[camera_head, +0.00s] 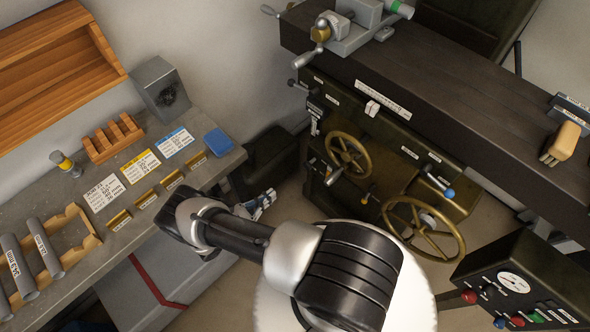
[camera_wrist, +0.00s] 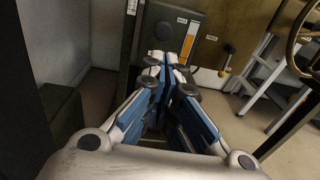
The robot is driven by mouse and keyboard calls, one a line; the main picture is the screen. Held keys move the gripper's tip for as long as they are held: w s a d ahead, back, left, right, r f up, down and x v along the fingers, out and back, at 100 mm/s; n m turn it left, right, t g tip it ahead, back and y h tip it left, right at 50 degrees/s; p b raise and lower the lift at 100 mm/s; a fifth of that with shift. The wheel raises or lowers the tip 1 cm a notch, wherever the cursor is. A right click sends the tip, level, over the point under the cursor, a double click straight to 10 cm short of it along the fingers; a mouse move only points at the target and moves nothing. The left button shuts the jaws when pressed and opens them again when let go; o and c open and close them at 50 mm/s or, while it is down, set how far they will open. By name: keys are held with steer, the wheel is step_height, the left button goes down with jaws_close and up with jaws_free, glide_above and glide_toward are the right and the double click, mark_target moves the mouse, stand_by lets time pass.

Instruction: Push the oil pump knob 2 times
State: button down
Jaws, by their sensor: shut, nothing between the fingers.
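My gripper (camera_head: 264,203) is shut and empty, in the gap between the workbench and the lathe. In the wrist view its blue-grey fingers (camera_wrist: 167,66) are together and point at a lathe panel (camera_wrist: 198,62). A round dark knob (camera_wrist: 163,30) sits on that panel just beyond and above the fingertips, with a small white label beside it. The fingertips appear apart from the knob. An orange strip (camera_wrist: 188,47) and a yellow-and-black lever (camera_wrist: 226,60) are to its right.
The lathe (camera_head: 430,80) carries brass handwheels (camera_head: 348,155) and several levers. A button box (camera_head: 515,285) is at lower right. The workbench (camera_head: 85,255) on the left holds cards, wooden racks, metal tubes and a blue box (camera_head: 218,141). Floor shows between bench and lathe.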

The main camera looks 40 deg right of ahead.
mark_target(306, 168)
steer(key=shift+s, duration=0.1)
steer(key=d, duration=1.4)
steer(key=shift+w+f, duration=0.1)
steer(key=shift+w, duration=0.1)
steer(key=shift+d+b, duration=0.1)
steer(key=shift+b, duration=0.2)
steer(key=shift+w+d+b, duration=0.1)
steer(key=shift+d+b, duration=0.45)
steer(key=shift+d, duration=0.65)
